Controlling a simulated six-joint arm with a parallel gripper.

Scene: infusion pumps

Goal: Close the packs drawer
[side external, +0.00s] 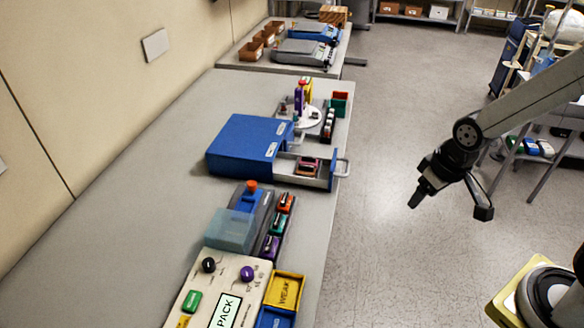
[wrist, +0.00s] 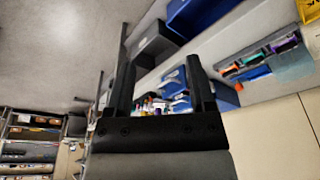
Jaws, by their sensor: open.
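A blue cabinet (side external: 250,143) stands on the long table in the side view. One drawer (side external: 323,180) is pulled out from its right side toward the table's edge, with a metal handle (side external: 345,166) at its front. A dark reddish pack (side external: 307,168) lies inside the drawer. White labels on the cabinet are too small to read. My gripper (side external: 449,206) is open and empty over the floor, to the right of the drawer handle and apart from it. Its two dark fingers also show spread in the wrist view (wrist: 163,80).
A round white stand with bottles (side external: 308,115) is behind the drawer. A tray of coloured packs (side external: 275,228) and a control panel (side external: 215,285) are in front of it. The floor between my gripper and the table is clear. Shelving (wrist: 35,140) shows in the wrist view.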

